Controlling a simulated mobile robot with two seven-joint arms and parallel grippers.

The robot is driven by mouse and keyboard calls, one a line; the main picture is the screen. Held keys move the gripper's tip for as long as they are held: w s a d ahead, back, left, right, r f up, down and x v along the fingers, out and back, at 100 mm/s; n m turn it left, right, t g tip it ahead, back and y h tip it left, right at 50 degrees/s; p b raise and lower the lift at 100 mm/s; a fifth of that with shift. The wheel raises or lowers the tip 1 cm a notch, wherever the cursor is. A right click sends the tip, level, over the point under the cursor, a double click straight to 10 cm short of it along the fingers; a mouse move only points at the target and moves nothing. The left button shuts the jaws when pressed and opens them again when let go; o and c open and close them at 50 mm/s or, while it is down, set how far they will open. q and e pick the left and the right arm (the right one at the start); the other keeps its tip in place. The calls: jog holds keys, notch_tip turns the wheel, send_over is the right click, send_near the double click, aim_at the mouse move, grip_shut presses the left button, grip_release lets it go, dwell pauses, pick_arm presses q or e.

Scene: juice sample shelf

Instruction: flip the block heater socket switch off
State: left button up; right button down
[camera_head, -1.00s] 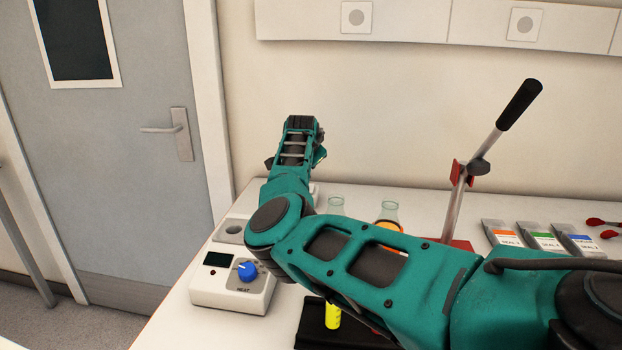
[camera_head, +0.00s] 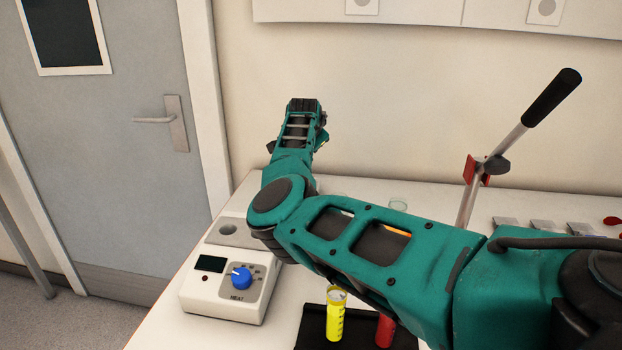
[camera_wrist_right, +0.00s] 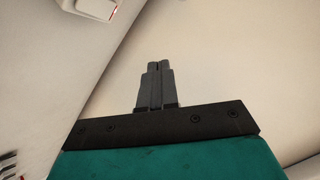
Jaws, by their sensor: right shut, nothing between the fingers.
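The block heater (camera_head: 222,303) is a white box at the table's left end, with a blue knob (camera_head: 241,278), a dark display and the label HEAT. My right arm stretches across the head view, its wrist raised before the wall behind the heater; its fingers cannot be made out there. In the right wrist view my right gripper (camera_wrist_right: 157,68) is shut and empty, with bare wall beyond the tips. A white fitting with a red edge (camera_wrist_right: 95,8) shows at that view's top left, cut off and apart from the fingers; I cannot tell whether it is the socket switch. My left gripper is out of view.
A yellow tube (camera_head: 335,314) and a red tube (camera_head: 384,330) stand at a black mat, partly under my forearm. A lever with a black handle (camera_head: 551,98) rises right of my arm. Glassware behind the forearm is mostly hidden. A grey door (camera_head: 110,150) is at left.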

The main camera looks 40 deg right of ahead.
jog(key=f+b, duration=0.3)
jog(key=f, duration=0.1)
jog(key=f+b, duration=0.2)
jog(key=shift+w+d+f+b, duration=0.3)
jog(key=shift+d+b, duration=0.05)
jog(key=shift+d+f+b, duration=0.2)
jog(key=shift+f+b, duration=0.15)
jog(key=shift+f, duration=0.5)
jog(key=shift+w+f, duration=0.1)
jog(key=shift+f, duration=0.05)
dwell(0.8)
jog(key=shift+f, duration=0.1)
jog(key=shift+f, duration=0.35)
jog(key=shift+f+b, duration=0.4)
dwell(0.6)
jog(key=shift+r, duration=0.15)
